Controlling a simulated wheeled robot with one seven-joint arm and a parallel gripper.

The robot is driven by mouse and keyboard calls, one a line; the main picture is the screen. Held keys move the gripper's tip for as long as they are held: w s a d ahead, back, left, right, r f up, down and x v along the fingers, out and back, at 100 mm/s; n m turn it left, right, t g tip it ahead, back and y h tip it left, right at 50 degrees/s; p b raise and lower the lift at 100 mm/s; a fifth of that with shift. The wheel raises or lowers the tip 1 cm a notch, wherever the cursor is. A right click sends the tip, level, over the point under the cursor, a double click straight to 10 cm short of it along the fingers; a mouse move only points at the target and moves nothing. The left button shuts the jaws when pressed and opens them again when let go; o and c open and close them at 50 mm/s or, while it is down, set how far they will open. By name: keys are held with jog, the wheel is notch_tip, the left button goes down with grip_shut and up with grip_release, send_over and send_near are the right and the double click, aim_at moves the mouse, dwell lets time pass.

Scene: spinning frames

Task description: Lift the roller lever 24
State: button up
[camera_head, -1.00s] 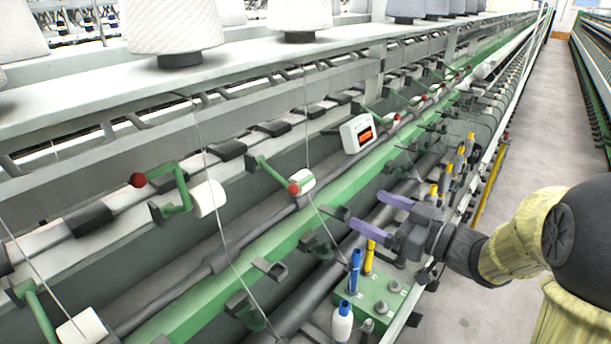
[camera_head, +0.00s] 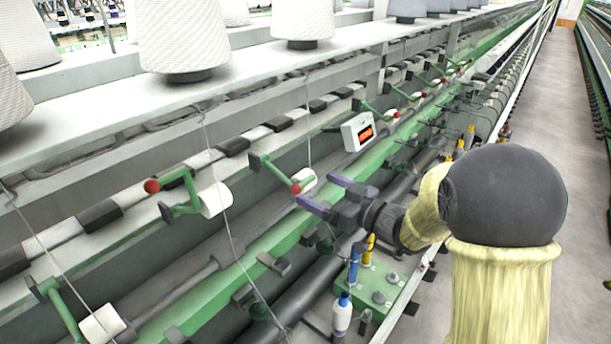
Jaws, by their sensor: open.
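Several green roller levers with red ball ends and white rollers line the frame; I cannot read a number on any. The lever (camera_head: 272,173) closest to my gripper has its red ball (camera_head: 296,189) at its lower right end and a white roller (camera_head: 306,180) beside it. My gripper (camera_head: 316,191) is open, its two purple fingers pointing left at this red ball. The fingertips look close to the ball; contact cannot be told. Another lever (camera_head: 188,190) with a red ball (camera_head: 152,186) and white roller (camera_head: 215,199) is further left.
A white box with a red display (camera_head: 358,132) is mounted behind my gripper. Blue and yellow bobbins stand on a green plate (camera_head: 385,285) below it. Large white yarn cones (camera_head: 182,35) stand on the upper shelf. Thin threads hang down. The aisle (camera_head: 545,120) at right is clear.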

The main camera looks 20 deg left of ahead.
aim_at(305, 180)
jog(key=p+x, duration=0.1)
jog(key=x, duration=0.3)
jog(key=shift+a+r, duration=0.1)
jog(key=shift+a, duration=0.1)
jog(key=shift+w+a+p, duration=0.25)
jog(key=shift+p, duration=0.1)
jog(key=shift+s, duration=0.15)
jog(key=shift+c, duration=0.2)
